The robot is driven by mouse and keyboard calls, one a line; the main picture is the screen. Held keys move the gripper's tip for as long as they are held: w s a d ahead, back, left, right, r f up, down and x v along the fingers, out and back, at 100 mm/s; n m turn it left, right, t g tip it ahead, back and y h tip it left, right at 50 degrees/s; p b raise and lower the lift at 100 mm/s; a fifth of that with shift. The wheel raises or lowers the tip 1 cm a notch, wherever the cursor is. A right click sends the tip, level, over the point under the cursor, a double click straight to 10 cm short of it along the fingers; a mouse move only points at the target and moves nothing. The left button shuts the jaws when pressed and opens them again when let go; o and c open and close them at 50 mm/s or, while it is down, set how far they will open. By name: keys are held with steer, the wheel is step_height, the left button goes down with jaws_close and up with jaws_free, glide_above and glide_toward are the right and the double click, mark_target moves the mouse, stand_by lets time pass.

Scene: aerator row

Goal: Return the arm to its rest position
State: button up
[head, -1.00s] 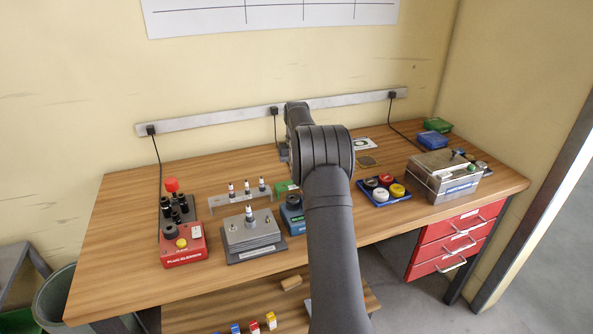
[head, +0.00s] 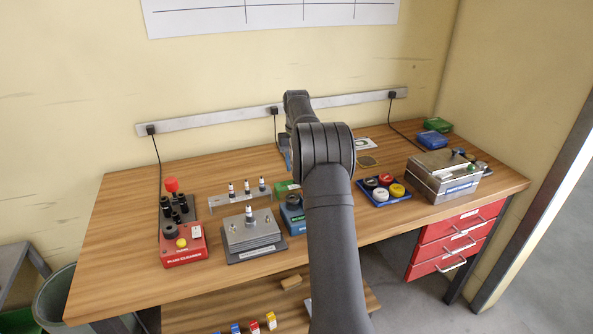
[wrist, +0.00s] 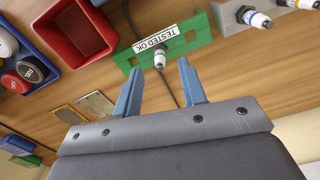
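My gripper (wrist: 160,70) shows in the wrist view with its two blue-grey fingers apart and nothing held between them. In the head view my arm runs up the middle of the picture, and only a small part of the gripper (head: 285,152) shows left of the arm. Beyond the fingertips in the wrist view is a green holder (wrist: 187,40) marked TESTED OK, with one white-tipped fitting (wrist: 160,60) on it. The green holder (head: 283,187) is partly hidden by my arm in the head view.
A blue tray of round caps (head: 383,190) and a metal box (head: 442,177) stand right.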

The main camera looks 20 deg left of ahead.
steer(key=shift+r, duration=1.75)
steer(key=o, duration=0.6)
steer(key=shift+d+r, duration=0.15)
steer(key=shift+d, duration=0.05)
steer(key=shift+c, duration=0.2)
steer(key=o, duration=0.8)
steer(key=s+d+r, duration=0.2)
steer(key=d+r, duration=0.2)
steer(key=shift+s+d+r+n, duration=0.15)
steer(key=shift+d+n, duration=0.15)
steer(key=shift+d, duration=0.05)
steer(key=s+d+r+n+t+y, duration=0.1)
steer(key=s+d+r, duration=0.4)
steer(key=s+d, duration=0.3)
step_height(320, 180, down, 10)
steer(key=w, duration=0.1)
steer(key=shift+w, duration=0.35)
steer(key=shift+d+r, duration=0.1)
steer(key=shift+r, duration=0.05)
step_height(320, 180, up, 10)
steer(key=s+d, duration=0.1)
